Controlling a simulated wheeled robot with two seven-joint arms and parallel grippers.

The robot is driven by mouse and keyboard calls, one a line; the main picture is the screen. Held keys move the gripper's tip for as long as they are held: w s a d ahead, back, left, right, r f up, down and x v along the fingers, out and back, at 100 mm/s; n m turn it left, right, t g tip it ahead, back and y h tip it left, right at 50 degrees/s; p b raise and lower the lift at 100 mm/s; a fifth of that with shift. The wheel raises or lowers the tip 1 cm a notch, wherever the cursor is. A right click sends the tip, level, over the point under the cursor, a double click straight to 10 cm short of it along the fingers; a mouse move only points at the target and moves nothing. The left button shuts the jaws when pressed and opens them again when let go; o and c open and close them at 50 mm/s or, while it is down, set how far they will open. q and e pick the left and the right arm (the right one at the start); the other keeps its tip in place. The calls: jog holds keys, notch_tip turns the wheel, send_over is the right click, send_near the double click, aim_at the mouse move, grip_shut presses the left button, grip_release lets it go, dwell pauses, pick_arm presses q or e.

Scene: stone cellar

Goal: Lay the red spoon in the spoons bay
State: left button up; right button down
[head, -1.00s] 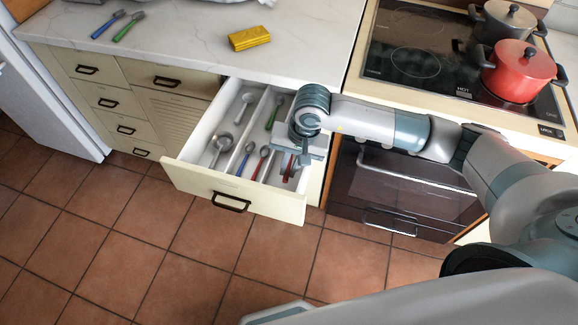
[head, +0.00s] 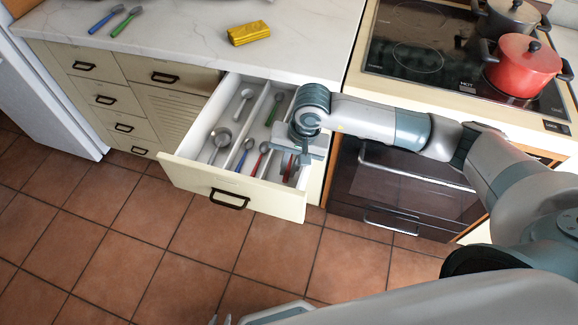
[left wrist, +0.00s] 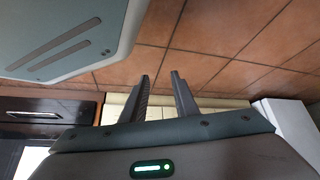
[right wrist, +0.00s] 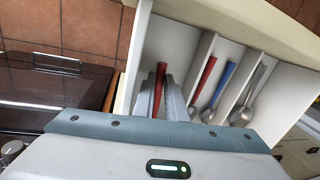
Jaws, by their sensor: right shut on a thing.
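A red spoon (right wrist: 204,78) lies beside a blue spoon (right wrist: 222,84) in the middle bay of the open drawer (head: 205,191); both also show in the head view, with a green spoon (head: 274,108) behind them. My right gripper (right wrist: 166,92) is shut on a red-handled utensil (right wrist: 160,76), low inside the drawer's rightmost bay. That utensil's other end is hidden by the gripper, so I cannot tell its kind or whether it touches the bay floor. The right gripper (head: 292,166) also shows in the head view. My left gripper (left wrist: 160,88) is open and empty, away from the drawer above the floor.
Thin dividers separate the bays. A yellow block (head: 248,33) and blue and green utensils (head: 118,22) lie on the counter. A red pot (head: 525,62) stands on the stove at right.

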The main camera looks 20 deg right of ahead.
pick_arm(q)
jog(key=shift+w+d+r, duration=0.25)
jog(key=shift+w, duration=0.1)
pick_arm(e)
jog(key=c, duration=1.7)
grip_release()
jog(key=shift+f, duration=0.1)
pick_arm(q)
jog(key=shift+s+a+f, duration=0.2)
jog(key=shift+a, duration=0.4)
jog(key=shift+d, duration=0.25)
pick_arm(e)
jog(key=shift+d+f, duration=0.1)
jog(key=shift+c, duration=0.6)
